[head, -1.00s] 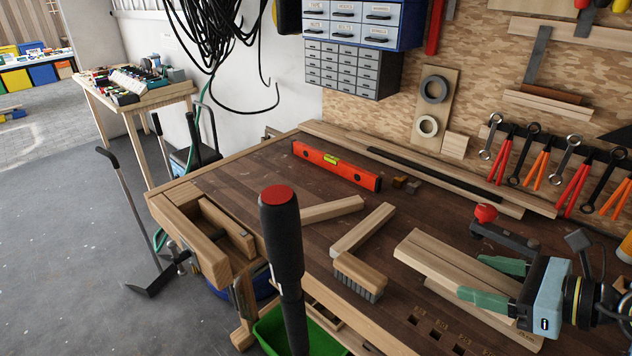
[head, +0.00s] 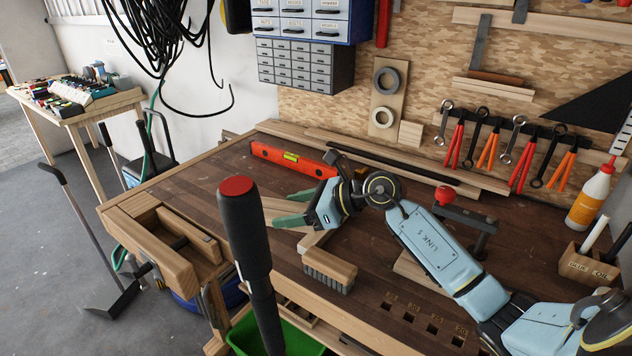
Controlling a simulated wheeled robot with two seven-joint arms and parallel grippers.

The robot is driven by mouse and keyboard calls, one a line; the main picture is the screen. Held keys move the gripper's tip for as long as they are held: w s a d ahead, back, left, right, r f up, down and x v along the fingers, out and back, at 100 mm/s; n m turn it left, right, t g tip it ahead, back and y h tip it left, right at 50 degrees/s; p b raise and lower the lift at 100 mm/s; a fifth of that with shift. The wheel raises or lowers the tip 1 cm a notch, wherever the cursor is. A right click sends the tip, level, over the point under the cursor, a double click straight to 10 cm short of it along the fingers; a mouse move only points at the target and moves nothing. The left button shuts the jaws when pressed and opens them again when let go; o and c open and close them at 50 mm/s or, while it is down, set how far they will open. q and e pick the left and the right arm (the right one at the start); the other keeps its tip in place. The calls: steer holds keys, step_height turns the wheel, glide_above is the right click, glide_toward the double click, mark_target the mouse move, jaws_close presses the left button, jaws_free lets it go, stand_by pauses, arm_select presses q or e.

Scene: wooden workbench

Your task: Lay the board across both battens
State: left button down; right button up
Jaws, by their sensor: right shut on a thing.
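My right gripper (head: 296,208), with green fingers, is shut on the pale wooden board (head: 275,209) over the left middle of the bench. The gripper body and wrist hide much of the board's right part. One batten (head: 313,243) shows only as a short stretch below the gripper, beside the brush. The other batten is hidden under or behind the board and gripper. I cannot tell whether the board touches the battens or hangs just above them. My left gripper is not in view.
A wooden brush (head: 330,269) lies close in front of the gripper. A red level (head: 280,157) lies behind it. A dark post with a red top (head: 245,225) stands in the foreground. Another wood piece (head: 412,270) lies under my right arm. A glue bottle (head: 590,198) stands far right.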

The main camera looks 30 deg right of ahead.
steer(key=shift+w+d+f+m+t+h+b, duration=0.6)
steer(key=shift+w+d, duration=0.75)
steer(key=shift+d, duration=1)
steer(key=shift+w+d+f+m+t+h+b, duration=0.35)
steer(key=shift+w+d+f+m+h+b, duration=0.4)
steer(key=shift+w+d, duration=1.15)
steer(key=shift+w+d+f+m+t+h+b, duration=0.5)
steer(key=shift+w+d+f+h, duration=0.3)
steer(key=shift+d, duration=2)
step_height(320, 180, down, 2)
steer(key=shift+f+b, duration=0.1)
steer(key=shift+b, duration=0.9)
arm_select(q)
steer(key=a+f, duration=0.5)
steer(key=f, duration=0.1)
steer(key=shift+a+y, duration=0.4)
